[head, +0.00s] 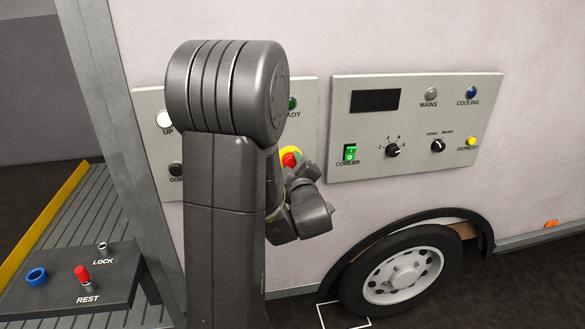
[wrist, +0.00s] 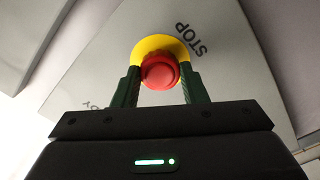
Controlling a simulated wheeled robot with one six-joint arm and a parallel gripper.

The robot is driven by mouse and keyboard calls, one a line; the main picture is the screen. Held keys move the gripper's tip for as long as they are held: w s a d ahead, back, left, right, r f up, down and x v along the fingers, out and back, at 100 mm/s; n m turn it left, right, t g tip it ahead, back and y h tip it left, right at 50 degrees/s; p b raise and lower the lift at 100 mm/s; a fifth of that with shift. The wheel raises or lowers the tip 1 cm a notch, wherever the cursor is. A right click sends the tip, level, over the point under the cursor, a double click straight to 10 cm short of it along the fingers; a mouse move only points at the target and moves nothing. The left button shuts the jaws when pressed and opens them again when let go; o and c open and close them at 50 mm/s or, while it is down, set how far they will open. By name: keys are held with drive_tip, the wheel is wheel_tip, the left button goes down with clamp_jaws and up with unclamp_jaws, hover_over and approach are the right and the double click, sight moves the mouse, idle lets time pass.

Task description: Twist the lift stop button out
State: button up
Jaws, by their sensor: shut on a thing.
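The lift stop button is a red mushroom head (wrist: 160,72) on a yellow round collar (wrist: 163,45), with the word STOP beside it in the wrist view. In the head view the red button (head: 289,159) shows partly behind my arm. My gripper (wrist: 160,86) has its two green fingers on either side of the red head, shut on it. The gripper's fingers are mostly hidden behind my arm in the head view. The lift panel (head: 153,101) is grey and fixed to the pale wall; its middle is hidden by my arm.
The lift panel also carries a white UP button (head: 164,120), a dark DOWN button (head: 176,169) and a green READY lamp (head: 292,103). A cooler panel (head: 465,132) is to the right. A wheel (head: 404,276) is below. A REST/LOCK box (head: 60,292) stands lower left.

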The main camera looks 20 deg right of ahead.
drive_tip(key=m+b, duration=0.2)
drive_tip(key=shift+f+m+b, duration=0.15)
drive_tip(key=shift+m+b, duration=0.25)
drive_tip(key=m+b, duration=0.2)
drive_tip(key=m, duration=0.2)
drive_tip(key=shift+m, duration=0.3)
drive_tip(key=o, duration=1)
drive_tip(key=b+v, duration=0.1)
drive_tip(key=v, duration=1.2)
drive_tip(key=shift+s, duration=0.4)
